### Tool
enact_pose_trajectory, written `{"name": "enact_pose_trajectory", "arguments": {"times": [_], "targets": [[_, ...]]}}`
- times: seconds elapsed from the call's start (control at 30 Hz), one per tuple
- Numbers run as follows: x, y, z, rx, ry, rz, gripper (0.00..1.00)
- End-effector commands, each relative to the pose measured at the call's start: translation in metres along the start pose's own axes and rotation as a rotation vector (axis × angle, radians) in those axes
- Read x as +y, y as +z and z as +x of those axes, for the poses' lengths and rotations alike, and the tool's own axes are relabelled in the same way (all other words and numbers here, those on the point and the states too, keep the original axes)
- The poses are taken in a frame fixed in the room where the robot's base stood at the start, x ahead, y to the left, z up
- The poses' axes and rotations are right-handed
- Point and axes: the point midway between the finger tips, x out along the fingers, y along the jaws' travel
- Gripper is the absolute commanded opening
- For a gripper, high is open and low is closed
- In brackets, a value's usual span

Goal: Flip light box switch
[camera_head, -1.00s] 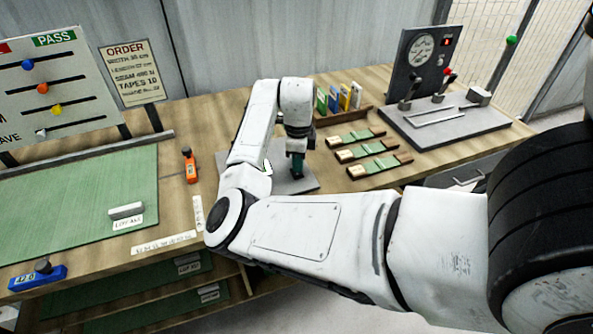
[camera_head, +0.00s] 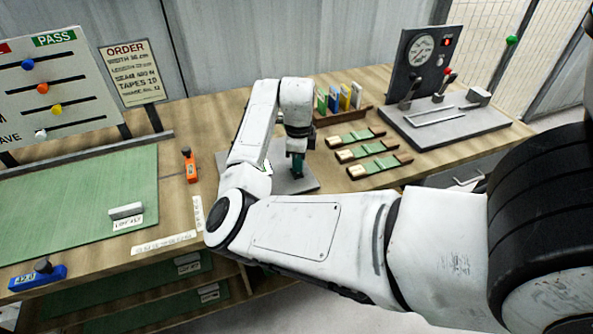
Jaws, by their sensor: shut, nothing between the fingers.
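My gripper (camera_head: 297,168) is shut and empty. It points down over a grey plate (camera_head: 305,184) in the middle of the bench, fingertips at or just above its surface. My arm hides much of the plate's left part. I cannot make out a light box switch; it may be this plate or be hidden behind my gripper and arm.
Several sliders with green bars (camera_head: 373,147) lie right of the plate. A lever panel with a gauge (camera_head: 421,51) stands further right. A green mat (camera_head: 70,200) and an orange tool (camera_head: 190,166) are on the left. A blue block (camera_head: 37,277) sits front left.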

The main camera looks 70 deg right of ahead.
Motion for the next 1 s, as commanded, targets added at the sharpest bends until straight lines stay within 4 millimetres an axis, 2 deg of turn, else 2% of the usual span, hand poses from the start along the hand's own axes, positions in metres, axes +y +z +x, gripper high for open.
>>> {"name": "enact_pose_trajectory", "arguments": {"times": [1.0], "targets": [[0.000,0.000,0.013,0.000,0.000,0.000,0.00]]}}
